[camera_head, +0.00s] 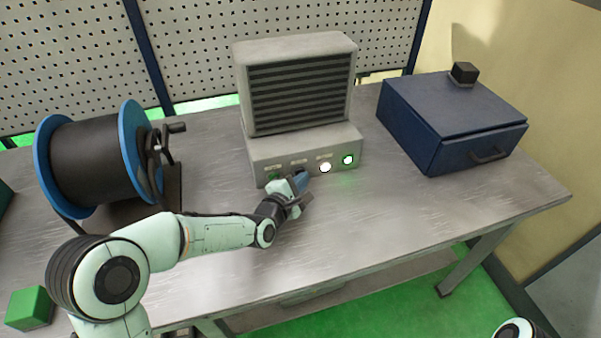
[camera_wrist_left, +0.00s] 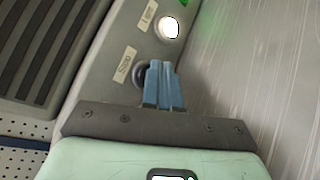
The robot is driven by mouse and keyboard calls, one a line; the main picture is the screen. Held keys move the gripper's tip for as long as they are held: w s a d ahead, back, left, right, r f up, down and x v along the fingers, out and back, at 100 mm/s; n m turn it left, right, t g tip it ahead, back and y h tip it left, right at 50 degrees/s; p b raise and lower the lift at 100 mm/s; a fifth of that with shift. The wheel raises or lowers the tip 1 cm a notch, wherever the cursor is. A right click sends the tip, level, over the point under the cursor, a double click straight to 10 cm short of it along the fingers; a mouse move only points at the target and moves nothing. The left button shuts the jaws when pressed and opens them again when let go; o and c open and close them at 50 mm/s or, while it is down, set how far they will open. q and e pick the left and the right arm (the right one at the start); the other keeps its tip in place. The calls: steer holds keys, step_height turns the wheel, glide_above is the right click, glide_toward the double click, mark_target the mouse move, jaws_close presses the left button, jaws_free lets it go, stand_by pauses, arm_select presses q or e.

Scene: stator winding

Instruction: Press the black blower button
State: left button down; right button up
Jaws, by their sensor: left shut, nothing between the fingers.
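The grey blower unit (camera_head: 295,85) stands at the back middle of the bench, with a louvred front and a control panel along its base. My left gripper (camera_head: 300,180) is at the front of this panel, its blue fingers shut with nothing between them. In the left wrist view the closed fingertips (camera_wrist_left: 163,75) overlap the dark round button (camera_wrist_left: 139,75) beside a small label. Whether they touch or press it I cannot tell. In the head view the gripper mostly hides this button. My right gripper is out of view.
A lit white button (camera_head: 325,167) and a lit green button (camera_head: 347,159) sit to the right on the panel. A blue-flanged spool (camera_head: 95,160) stands left, a dark blue box (camera_head: 450,120) right. The bench front (camera_head: 400,215) is clear.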

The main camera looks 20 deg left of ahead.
arm_select(q)
steer(key=shift+w+a, duration=0.1)
stand_by(0.4)
steer(key=shift+s+d+b, duration=0.35)
steer(key=shift+s+b, duration=0.15)
steer(key=shift+s, duration=0.15)
steer(key=shift+s+d+b, duration=0.35)
steer(key=shift+s+d, duration=0.35)
steer(key=shift+s, duration=0.3)
steer(key=shift+s+d+b, duration=0.35)
steer(key=shift+s+d, duration=0.35)
steer(key=shift+s, duration=0.4)
steer(key=shift+f, duration=0.1)
